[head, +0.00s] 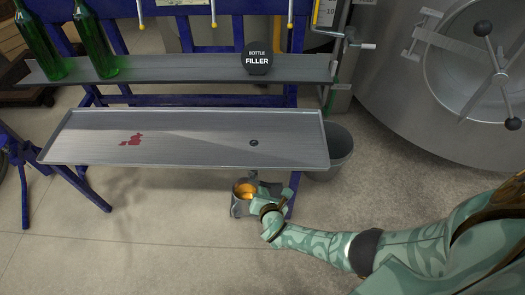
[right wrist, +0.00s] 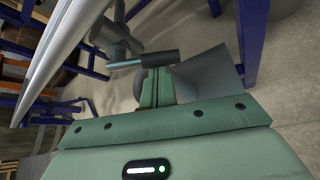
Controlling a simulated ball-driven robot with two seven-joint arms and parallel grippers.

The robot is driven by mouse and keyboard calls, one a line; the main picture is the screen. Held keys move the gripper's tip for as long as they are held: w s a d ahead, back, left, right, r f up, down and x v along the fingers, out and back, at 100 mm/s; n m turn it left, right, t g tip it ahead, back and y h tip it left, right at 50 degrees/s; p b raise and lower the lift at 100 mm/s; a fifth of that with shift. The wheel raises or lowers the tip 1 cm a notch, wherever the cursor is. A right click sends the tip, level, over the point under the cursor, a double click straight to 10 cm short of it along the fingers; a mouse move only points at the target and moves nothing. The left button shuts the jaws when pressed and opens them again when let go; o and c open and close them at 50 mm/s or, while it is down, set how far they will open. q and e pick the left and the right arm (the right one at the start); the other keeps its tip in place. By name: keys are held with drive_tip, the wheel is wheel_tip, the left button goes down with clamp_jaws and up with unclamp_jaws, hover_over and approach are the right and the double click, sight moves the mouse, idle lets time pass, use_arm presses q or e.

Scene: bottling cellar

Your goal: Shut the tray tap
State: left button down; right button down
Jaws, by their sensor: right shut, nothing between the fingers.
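The steel drip tray (head: 200,143) slopes below the bottle shelf, with a dark drain hole near its right end. Under it, the grey tap (right wrist: 112,38) shows in the right wrist view, with a dark bar-shaped handle (right wrist: 145,59). My right gripper (head: 272,194) is under the tray's front edge; in the right wrist view its fingers (right wrist: 158,84) are shut and empty, their tips right at the handle. I cannot tell whether they touch it. Whether the tap is open is hidden. My left gripper is not in view.
A metal jug (head: 238,208) with amber inside stands under the tray, beside my right gripper. A grey bucket (head: 332,158) stands right of it. A large steel tank (head: 430,110) stands right. The front floor is clear.

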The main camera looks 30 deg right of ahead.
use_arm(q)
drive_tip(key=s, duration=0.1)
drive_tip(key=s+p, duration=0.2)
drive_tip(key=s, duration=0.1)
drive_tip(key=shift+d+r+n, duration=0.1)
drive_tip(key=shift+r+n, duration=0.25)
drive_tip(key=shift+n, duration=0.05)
use_arm(e)
drive_tip(key=shift+s+d+r+n+g+h, duration=0.1)
drive_tip(key=shift+d+r+n+g+h, duration=0.1)
drive_tip(key=shift+r+n+g+h, duration=0.25)
drive_tip(key=shift+s+d+r+n+g+h, duration=0.15)
drive_tip(key=shift+r+n+g+h, duration=0.1)
drive_tip(key=shift+r+n+h, duration=0.35)
